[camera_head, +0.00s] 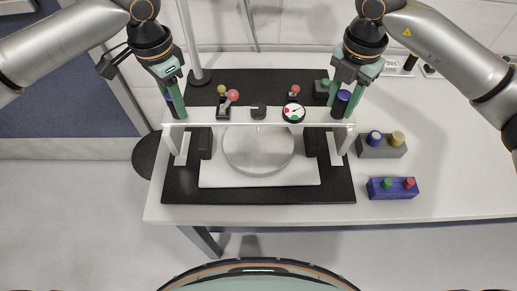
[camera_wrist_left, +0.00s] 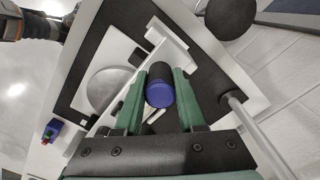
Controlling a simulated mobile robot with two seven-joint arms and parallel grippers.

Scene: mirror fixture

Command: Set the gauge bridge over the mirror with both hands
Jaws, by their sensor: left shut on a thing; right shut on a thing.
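The gauge bridge (camera_head: 210,115) is a long white bar with legs at both ends and a round dial gauge (camera_head: 293,112). It spans above the round grey mirror (camera_head: 258,155), along its far side in the head view. The mirror lies on a white plate (camera_head: 225,181) and also shows in the left wrist view (camera_wrist_left: 108,88). My left gripper (camera_head: 175,104) is shut on the bridge's left post, whose blue cap (camera_wrist_left: 160,95) shows between the green fingers. My right gripper (camera_head: 343,101) is shut on the right blue-capped post. I cannot tell whether the legs touch the board.
A black board (camera_head: 335,190) lies under the plate. A grey block with two knobs (camera_head: 381,151) and a blue block with green and red knobs (camera_head: 393,188) stand at its right. A metal pole (camera_head: 188,40) rises behind. The table's right side is mostly clear.

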